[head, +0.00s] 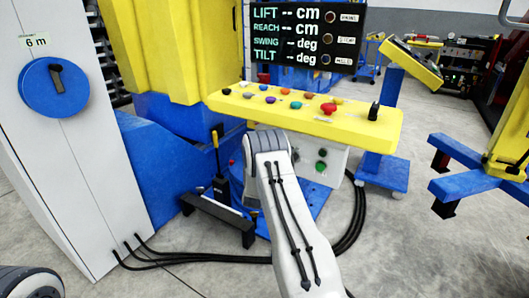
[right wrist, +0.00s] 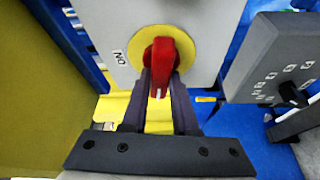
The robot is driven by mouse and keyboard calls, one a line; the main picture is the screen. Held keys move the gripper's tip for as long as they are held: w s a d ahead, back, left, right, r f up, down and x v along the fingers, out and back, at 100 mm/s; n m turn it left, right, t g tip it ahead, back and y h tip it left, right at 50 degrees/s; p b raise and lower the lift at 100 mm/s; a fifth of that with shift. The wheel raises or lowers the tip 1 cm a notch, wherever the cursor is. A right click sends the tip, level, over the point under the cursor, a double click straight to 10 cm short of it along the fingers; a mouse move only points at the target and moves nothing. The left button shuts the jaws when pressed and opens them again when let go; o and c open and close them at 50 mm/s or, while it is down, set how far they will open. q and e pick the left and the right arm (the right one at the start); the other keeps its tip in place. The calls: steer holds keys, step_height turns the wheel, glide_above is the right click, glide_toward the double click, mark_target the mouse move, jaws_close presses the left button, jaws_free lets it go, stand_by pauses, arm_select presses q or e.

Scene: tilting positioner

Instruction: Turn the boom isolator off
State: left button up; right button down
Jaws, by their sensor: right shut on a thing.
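A red isolator handle (right wrist: 163,55) sits on a round yellow plate (right wrist: 187,45) on a light grey panel in the right wrist view. An "ON" label (right wrist: 120,57), upside down in this view, is to the left of the plate. My right gripper (right wrist: 161,86) is shut on the red handle, a dark finger on each side. The handle's end points down in this view, toward the gripper. In the head view my right arm reaches to the pedestal under the yellow console, and its gripper and the handle are hidden. My left gripper is out of view.
A yellow console (head: 310,112) with coloured buttons stands above my right arm. The display (head: 304,37) shows dashes. A white cabinet (head: 60,140) with a blue disc is at left. Black cables (head: 190,258) cross the floor. A dark dial box (right wrist: 280,75) is right of the handle.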

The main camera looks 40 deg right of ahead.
steer(key=shift+n+p, duration=0.45)
steer(key=shift+n, duration=0.35)
steer(key=shift+f+g+y, duration=0.1)
steer(key=shift+g+y, duration=0.2)
steer(key=c, duration=0.7)
jaws_free()
steer(key=v, duration=1)
steer(key=shift+s+a, duration=0.15)
steer(key=shift+a, duration=0.05)
